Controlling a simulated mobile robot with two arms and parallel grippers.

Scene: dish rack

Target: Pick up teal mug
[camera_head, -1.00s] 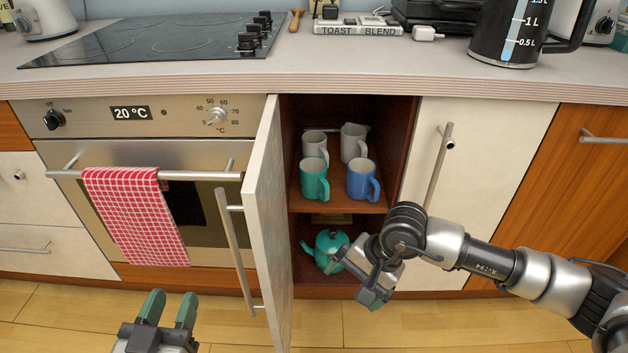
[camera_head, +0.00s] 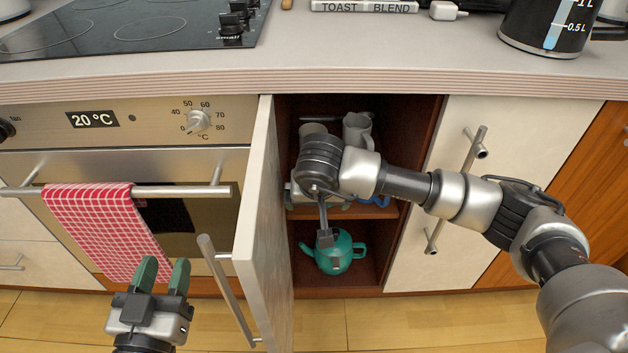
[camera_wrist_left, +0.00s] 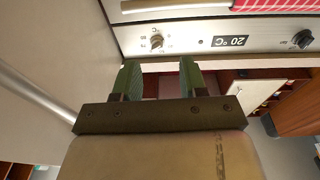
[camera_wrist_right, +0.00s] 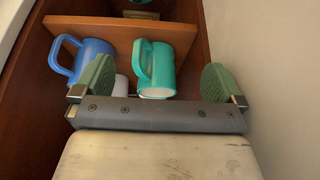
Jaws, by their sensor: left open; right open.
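The teal mug (camera_wrist_right: 156,68) stands on the cupboard shelf (camera_wrist_right: 120,32) in the right wrist view, with its handle to the left. My right gripper (camera_wrist_right: 158,82) is open, and the mug lies between its two green fingers with room on both sides. I cannot tell how deep the fingers reach around it.
A blue mug (camera_wrist_right: 88,58) stands beside the teal one. A pale mug (camera_head: 357,130) stands behind. A teal teapot (camera_head: 340,254) sits on the lower level. The open cupboard door (camera_head: 265,230) stands left of my right arm. The cupboard side wall is close to the gripper.

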